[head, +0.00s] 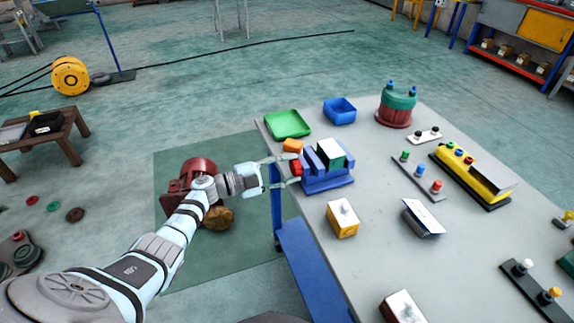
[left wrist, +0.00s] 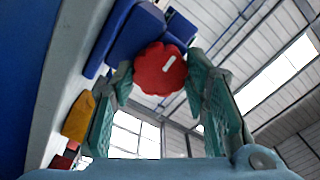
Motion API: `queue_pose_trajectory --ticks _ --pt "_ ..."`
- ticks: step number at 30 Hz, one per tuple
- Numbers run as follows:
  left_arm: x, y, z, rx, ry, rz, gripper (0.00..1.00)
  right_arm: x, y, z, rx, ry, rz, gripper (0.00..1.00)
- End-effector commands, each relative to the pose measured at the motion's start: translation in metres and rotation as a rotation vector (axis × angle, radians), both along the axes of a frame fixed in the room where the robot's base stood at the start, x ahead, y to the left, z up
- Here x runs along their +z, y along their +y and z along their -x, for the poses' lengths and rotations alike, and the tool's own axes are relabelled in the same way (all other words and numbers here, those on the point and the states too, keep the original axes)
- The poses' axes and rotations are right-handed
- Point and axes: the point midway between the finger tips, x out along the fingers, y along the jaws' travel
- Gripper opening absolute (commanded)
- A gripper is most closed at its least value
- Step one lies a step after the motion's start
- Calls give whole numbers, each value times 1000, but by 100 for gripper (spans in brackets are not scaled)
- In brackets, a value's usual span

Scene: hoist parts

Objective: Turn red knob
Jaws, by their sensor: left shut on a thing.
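The red knob (head: 296,168) sits on the left side of a blue vise (head: 327,183) at the table's left edge. In the left wrist view the knob (left wrist: 160,69) is a scalloped red disc with a white mark on its face. My left gripper (head: 288,172) reaches in from the left, with one finger on each side of the knob, and is shut on it. The vise's blue body (left wrist: 136,36) shows behind the knob in the left wrist view. A green and white block (head: 330,152) stands between the vise's jaws. My right gripper is out of view.
An orange block (head: 292,145) lies very near my upper finger. A green tray (head: 287,124) and a blue bin (head: 340,111) stand behind. A yellow box (head: 342,219) stands in front of the vise. Control panels (head: 417,177) lie to the right on the grey table.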

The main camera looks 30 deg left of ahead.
Motion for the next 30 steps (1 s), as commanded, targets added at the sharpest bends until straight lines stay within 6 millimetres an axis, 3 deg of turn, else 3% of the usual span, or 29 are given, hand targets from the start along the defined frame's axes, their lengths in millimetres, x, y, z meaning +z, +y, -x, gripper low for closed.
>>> queue_pose_trajectory --ticks 23,24,27,30 --pt "1 0 -1 0 76 88 14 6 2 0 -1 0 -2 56" --pt "1 0 -1 0 76 88 46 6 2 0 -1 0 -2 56" --pt "1 0 0 0 76 88 62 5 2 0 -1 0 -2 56" --pt "0 0 0 0 76 88 62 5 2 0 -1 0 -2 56"
